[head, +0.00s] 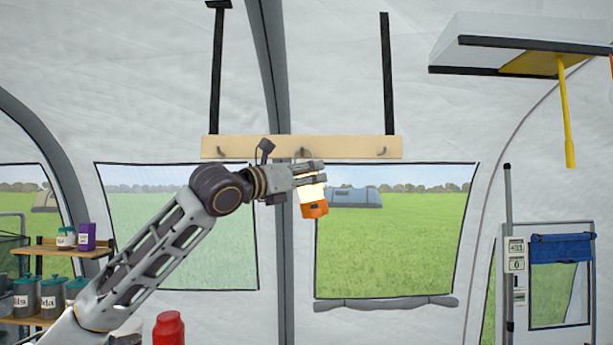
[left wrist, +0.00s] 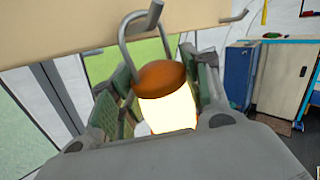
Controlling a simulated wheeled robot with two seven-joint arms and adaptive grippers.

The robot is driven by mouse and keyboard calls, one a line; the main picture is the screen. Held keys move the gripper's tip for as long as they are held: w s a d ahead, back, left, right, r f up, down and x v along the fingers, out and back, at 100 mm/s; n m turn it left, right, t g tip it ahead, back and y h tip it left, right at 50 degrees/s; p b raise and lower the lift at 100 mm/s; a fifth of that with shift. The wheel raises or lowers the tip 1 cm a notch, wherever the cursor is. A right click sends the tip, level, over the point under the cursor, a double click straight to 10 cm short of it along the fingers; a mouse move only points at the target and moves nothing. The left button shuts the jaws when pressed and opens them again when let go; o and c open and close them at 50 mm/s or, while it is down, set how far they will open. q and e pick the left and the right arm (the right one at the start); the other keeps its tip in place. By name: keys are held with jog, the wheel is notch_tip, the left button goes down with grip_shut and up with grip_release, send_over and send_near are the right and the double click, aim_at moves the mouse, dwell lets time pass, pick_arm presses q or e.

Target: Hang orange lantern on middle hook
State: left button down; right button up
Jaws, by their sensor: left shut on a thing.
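The orange lantern (head: 314,208) hangs from my left gripper (head: 312,178), just below the wooden hook rail (head: 250,147). In the left wrist view the lantern has an orange cap (left wrist: 160,78), a glowing pale body (left wrist: 168,108) and a grey wire handle (left wrist: 123,40) standing up. My left gripper (left wrist: 160,118) is shut on the lantern's body. The middle hook (head: 303,152) is right above the gripper. In the left wrist view the handle overlaps the rail near a hook; I cannot tell whether the hook is inside the loop. My right gripper is not in view.
The right hook (head: 382,151) on the rail is empty, with free space below it. A shelf with jars (head: 53,293) stands at the left, near my arm. A red container (head: 169,329) is at the bottom. A yellow-braced overhead shelf (head: 520,45) is upper right.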

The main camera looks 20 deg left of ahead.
pick_arm(q)
jog(key=c, duration=0.6)
grip_release()
jog(key=shift+f, duration=0.1)
jog(key=shift+s+a, duration=0.1)
jog(key=shift+v, duration=3.9)
